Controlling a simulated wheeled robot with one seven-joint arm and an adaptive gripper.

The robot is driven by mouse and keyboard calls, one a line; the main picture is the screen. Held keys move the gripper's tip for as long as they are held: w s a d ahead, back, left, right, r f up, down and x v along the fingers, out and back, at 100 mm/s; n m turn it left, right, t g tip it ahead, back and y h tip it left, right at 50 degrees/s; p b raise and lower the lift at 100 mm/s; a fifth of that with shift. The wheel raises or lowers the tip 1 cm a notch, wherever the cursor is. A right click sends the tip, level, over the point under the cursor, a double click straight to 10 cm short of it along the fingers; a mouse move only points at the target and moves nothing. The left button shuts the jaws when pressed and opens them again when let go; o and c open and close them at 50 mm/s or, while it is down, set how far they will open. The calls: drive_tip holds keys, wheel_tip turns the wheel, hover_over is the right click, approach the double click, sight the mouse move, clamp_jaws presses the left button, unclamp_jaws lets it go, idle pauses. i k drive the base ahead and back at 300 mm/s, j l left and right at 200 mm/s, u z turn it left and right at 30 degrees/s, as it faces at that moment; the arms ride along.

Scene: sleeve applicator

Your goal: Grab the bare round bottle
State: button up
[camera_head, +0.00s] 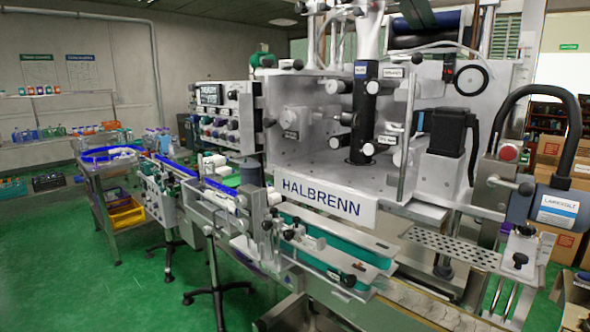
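I cannot make out for certain a bare round bottle. Small bottle-like items (157,138) stand at the far left end of the line, too small to tell apart. Pale items (122,153) lie in the blue tray on a steel cart at the left. A whitish shape (243,246) sits low by the near conveyor guides; I cannot tell whether it is a bottle. My gripper is not in view.
The HALBRENN machine (325,198) fills the middle and right. Its conveyor (200,182) runs to the far left. A steel cart (108,192) with a yellow bin (126,215) stands left. Green floor (60,270) is clear at the front left. Cardboard boxes (545,180) stand right.

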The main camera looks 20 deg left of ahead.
sight(209, 168)
drive_tip(key=u, duration=1.35)
drive_tip(key=i+j+u, duration=0.35)
drive_tip(key=i, duration=0.7)
drive_tip(key=i+u, duration=0.35)
drive_tip(key=i, duration=0.7)
drive_tip(key=i+j+z, duration=0.1)
drive_tip(key=i+z, duration=0.2)
drive_tip(key=i, duration=0.25)
drive_tip(key=i+j+z, duration=0.3)
drive_tip(key=i, duration=0.2)
drive_tip(key=i+j+z, duration=0.3)
drive_tip(key=i, duration=0.25)
drive_tip(key=i+j+z, duration=0.7)
drive_tip(key=z, duration=0.15)
drive_tip(key=i+j+z, duration=0.25)
drive_tip(key=j+z, duration=0.15)
drive_tip(key=j, duration=0.25)
